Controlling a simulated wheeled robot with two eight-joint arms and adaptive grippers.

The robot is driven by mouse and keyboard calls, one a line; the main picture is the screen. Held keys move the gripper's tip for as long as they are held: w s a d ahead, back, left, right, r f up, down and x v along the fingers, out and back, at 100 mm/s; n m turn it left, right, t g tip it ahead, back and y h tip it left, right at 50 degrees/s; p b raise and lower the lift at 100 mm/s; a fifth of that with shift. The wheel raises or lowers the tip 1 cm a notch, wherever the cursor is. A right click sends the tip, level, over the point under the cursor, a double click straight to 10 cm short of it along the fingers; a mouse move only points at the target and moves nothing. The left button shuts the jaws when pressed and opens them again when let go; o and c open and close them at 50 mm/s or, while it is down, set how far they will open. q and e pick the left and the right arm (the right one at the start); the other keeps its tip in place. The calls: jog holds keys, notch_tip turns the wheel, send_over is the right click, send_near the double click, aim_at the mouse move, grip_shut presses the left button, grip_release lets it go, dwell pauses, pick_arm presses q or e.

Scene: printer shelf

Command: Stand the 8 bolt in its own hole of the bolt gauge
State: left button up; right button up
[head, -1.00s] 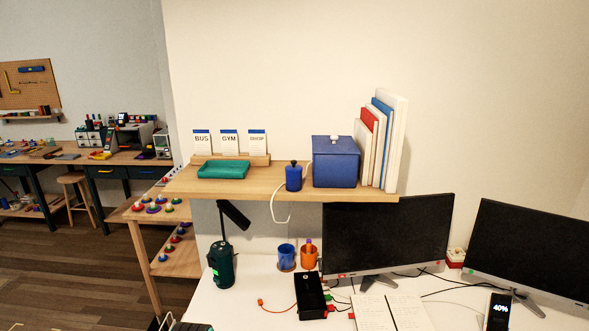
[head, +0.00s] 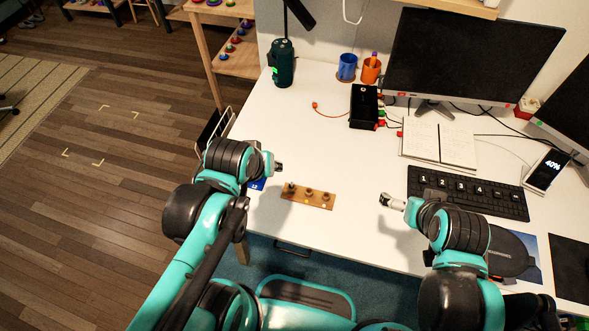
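The bolt gauge (head: 317,204) is a small tan wooden strip near the front edge of the white desk. Several small dark round features sit along it, and the leftmost looks like a short upright piece. They are too small to tell holes from bolts. I cannot pick out the 8 bolt. My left gripper (head: 279,167) is above and to the left of the gauge, apart from it. My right gripper (head: 384,199) is to the right of the gauge, apart from it. Neither gripper's fingers show clearly enough to tell open from shut.
A black keyboard (head: 470,193), an open notebook (head: 440,143), a black box (head: 364,106) and a phone stand (head: 548,170) are on the right and back. The desk middle (head: 340,160) is clear.

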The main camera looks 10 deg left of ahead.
pick_arm(q)
jog(key=w+d+f+n+g, duration=0.25)
jog(key=w+f+n, duration=0.25)
jog(key=w+n, duration=0.25)
jog(key=n+g, duration=0.4)
jog(key=n, duration=0.4)
send_over(292, 183)
jog(key=f, duration=1.2)
jog(key=shift+d, duration=0.35)
jog(key=shift+m, duration=0.25)
jog(key=f, duration=0.1)
jog(key=f+b, duration=0.1)
jog(key=f, duration=0.1)
jog(key=f+b, duration=0.1)
jog(key=shift+a+f, duration=0.2)
jog(key=shift+a, duration=0.2)
jog(key=shift+f, duration=0.45)
jog(key=shift+s+r, duration=0.1)
jog(key=shift+c, duration=1.2)
grip_shut()
pick_arm(e)
jog(key=shift+w+a+f, duration=0.1)
jog(key=shift+w+f, duration=0.15)
jog(key=shift+f, duration=0.35)
jog(key=shift+w+a+f, duration=0.1)
jog(key=shift+w+f, duration=0.15)
jog(key=shift+f, duration=0.3)
